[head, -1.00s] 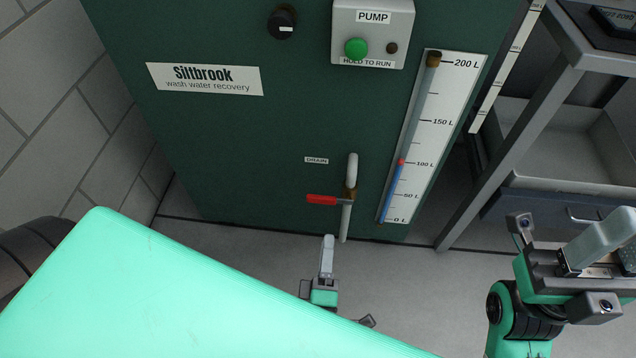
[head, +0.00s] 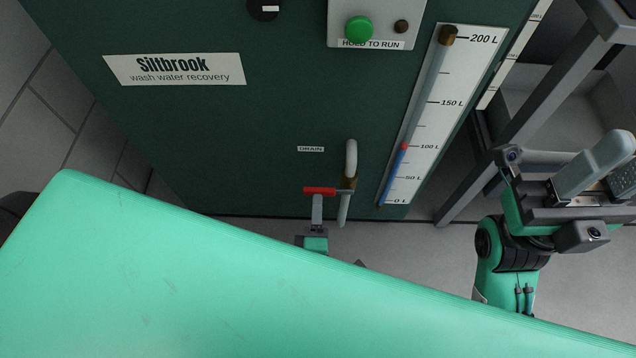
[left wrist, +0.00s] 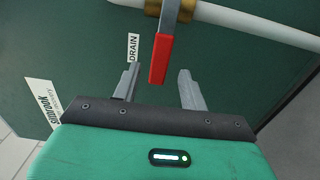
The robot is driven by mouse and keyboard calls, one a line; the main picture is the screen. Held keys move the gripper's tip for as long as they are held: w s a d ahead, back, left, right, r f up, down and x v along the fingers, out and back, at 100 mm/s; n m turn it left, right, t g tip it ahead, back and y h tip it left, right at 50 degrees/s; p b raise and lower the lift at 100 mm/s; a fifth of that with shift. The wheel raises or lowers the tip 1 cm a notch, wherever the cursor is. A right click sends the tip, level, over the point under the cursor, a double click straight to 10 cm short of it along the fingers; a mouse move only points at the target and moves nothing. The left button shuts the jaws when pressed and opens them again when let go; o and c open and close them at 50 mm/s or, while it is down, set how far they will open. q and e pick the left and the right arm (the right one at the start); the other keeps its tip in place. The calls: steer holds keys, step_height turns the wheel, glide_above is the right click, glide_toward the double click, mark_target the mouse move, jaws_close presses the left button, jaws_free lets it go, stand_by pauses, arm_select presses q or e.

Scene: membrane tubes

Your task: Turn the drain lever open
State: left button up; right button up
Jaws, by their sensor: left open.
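The drain lever has a red handle (head: 319,190) on a brass valve (head: 348,184) in a pale vertical pipe (head: 351,157). In the head view the handle points left, across the pipe, below the DRAIN label (head: 311,149). My left gripper (head: 317,200) is just below the handle, its far parts overlapping it in the picture. In the left wrist view the red handle (left wrist: 161,58) reaches into the gap between the open fingers (left wrist: 160,88), with space on both sides. My right gripper (head: 598,165) is at the right, away from the lever; its jaw opening is unclear.
The green cabinet carries a pump box (head: 378,20) with a green button, and a level gauge (head: 425,110) reading about 100 L. A grey metal frame (head: 530,100) stands right of it. My pale green arm covers the lower head view.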

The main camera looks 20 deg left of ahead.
arm_select(q)
steer(key=b+x, duration=0.1)
steer(key=x, duration=0.6)
jaws_close()
